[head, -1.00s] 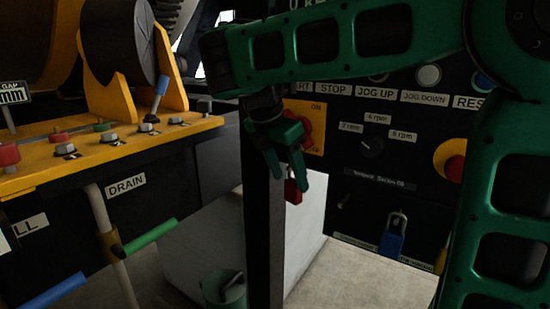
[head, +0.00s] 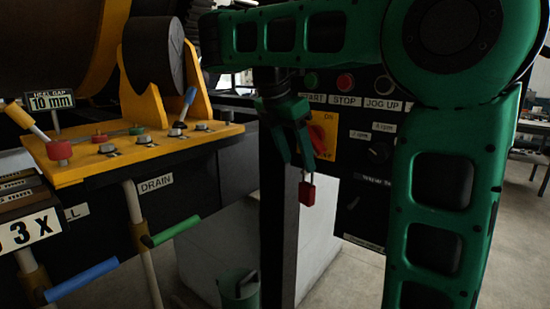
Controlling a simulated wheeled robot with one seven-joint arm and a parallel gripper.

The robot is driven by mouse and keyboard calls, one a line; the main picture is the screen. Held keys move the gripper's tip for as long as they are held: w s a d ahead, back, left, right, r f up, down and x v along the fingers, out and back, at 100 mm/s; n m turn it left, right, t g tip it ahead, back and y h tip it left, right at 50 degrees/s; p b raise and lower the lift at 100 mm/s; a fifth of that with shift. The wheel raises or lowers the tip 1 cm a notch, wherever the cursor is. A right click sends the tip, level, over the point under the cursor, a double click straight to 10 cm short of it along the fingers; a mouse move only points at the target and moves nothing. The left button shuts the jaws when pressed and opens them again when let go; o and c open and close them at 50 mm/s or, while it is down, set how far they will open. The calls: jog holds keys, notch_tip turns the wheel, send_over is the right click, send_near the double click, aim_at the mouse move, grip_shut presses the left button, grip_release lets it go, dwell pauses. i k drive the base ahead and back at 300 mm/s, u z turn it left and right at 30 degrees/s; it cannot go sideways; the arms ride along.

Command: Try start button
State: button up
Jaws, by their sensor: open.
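The green start button (head: 311,79) is on the dark control panel, above the START label (head: 313,98), at upper middle in the head view. My gripper (head: 297,164) points down in front of the panel, below the button and apart from it in the picture. Its fingers are open, with nothing seen between them. A red padlock (head: 307,193) shows just below the fingertips; I cannot tell what it hangs from. My green arm covers part of the panel.
The red stop button (head: 346,83) is right of start, and a white button (head: 385,84) sits above JOG UP. A red switch on a yellow plate (head: 319,137) is behind my gripper. A yellow bench (head: 110,158) with levers and rollers stands left. A bucket (head: 238,288) is on the floor.

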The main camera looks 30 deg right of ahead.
aim_at(311, 81)
jog(key=u, duration=0.05)
jog(key=k, duration=1)
